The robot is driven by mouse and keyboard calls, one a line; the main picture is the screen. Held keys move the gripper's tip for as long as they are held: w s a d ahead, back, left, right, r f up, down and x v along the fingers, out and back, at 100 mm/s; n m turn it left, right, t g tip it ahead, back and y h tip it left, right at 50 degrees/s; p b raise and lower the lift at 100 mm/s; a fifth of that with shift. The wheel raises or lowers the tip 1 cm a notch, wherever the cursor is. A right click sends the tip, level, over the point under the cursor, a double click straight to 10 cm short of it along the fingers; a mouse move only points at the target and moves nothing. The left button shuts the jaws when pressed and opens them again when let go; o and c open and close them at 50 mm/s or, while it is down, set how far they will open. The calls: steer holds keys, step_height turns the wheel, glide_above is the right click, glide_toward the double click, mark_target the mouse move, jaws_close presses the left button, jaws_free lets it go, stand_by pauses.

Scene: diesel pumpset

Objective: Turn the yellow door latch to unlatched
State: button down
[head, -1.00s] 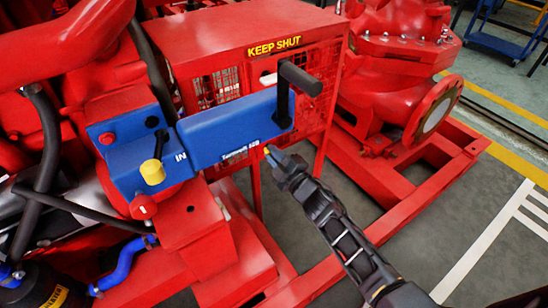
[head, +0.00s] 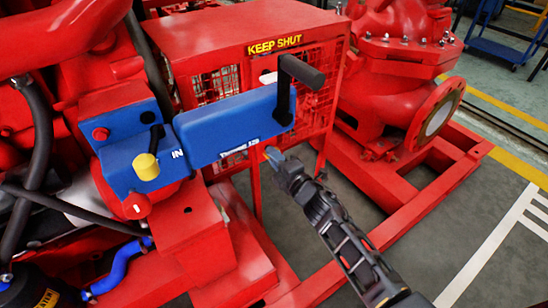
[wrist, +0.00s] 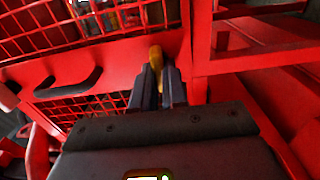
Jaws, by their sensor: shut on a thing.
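The yellow door latch (wrist: 155,54) shows in the wrist view as a small upright tab at the edge of the red mesh door (wrist: 110,62). My gripper (wrist: 158,76) is shut on it, with one dark finger on each side. The latch's lower part is hidden between the fingers. In the head view my gripper (head: 273,160) reaches in from the lower right, below the end of the blue box. Only a small orange-yellow tip of the latch (head: 267,151) shows there. I cannot tell the latch's exact angle.
A blue control box (head: 225,128) with a black lever (head: 301,72) overhangs just above my gripper. A yellow knob (head: 146,166) is at its left. The red pump (head: 405,80) and base frame stand right. Grey floor (head: 420,220) is clear at lower right.

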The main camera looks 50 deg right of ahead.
steer(key=c, duration=1.2)
jaws_free()
steer(key=shift+o, duration=0.2)
steer(key=v, duration=0.7)
steer(key=shift+s, duration=0.4)
steer(key=shift+a, duration=0.15)
